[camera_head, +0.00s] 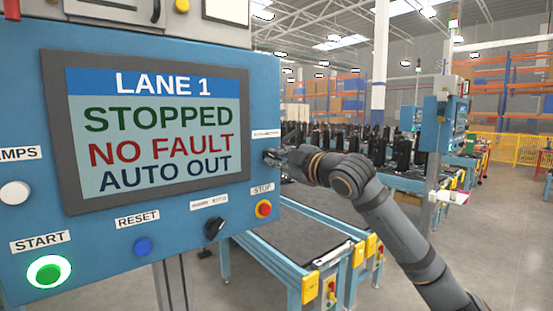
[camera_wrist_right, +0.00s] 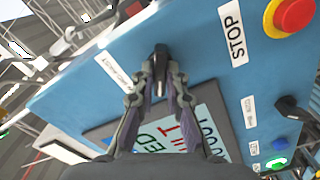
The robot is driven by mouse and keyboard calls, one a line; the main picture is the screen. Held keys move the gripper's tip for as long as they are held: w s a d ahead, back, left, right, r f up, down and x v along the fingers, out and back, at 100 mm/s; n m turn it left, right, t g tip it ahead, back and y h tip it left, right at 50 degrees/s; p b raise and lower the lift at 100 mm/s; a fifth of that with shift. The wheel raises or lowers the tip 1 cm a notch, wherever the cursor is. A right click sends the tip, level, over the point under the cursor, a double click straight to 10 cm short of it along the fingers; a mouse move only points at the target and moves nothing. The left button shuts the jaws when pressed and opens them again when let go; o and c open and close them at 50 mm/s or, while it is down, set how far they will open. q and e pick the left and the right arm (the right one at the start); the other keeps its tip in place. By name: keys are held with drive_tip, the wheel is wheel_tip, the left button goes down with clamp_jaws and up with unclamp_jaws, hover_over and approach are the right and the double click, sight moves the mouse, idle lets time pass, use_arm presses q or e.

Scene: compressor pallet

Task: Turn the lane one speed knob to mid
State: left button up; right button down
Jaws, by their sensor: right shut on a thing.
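The blue lane 1 panel (camera_head: 262,85) fills the left of the head view. My right gripper (camera_head: 274,157) is at its right edge, just below a small white label (camera_head: 266,133), and hides most of the knob there. In the wrist view my right gripper (camera_wrist_right: 160,82) has its two fingers on both sides of a small dark knob (camera_wrist_right: 160,52) on the panel, shut on it. The knob's pointer angle and the label's small print are hard to read. My left gripper is not in view.
The lane 1 screen (camera_head: 155,130) reads STOPPED, NO FAULT, AUTO OUT. Below the gripper are a red stop button (camera_head: 264,208) and a black selector switch (camera_head: 214,228). A blue reset button (camera_head: 142,246) and lit green start button (camera_head: 48,272) sit lower left. A conveyor (camera_head: 300,240) stands behind.

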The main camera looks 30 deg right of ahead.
drive_tip(key=m, duration=0.5)
drive_tip(key=shift+m+b, duration=0.3)
drive_tip(key=shift+b, duration=0.1)
drive_tip(key=m+b, duration=0.1)
drive_tip(key=m, duration=0.4)
drive_tip(key=shift+d+r+m, duration=0.1)
drive_tip(key=shift+r+m, duration=0.05)
drive_tip(key=shift+m, duration=0.55)
drive_tip(key=c, duration=1.4)
unclamp_jaws()
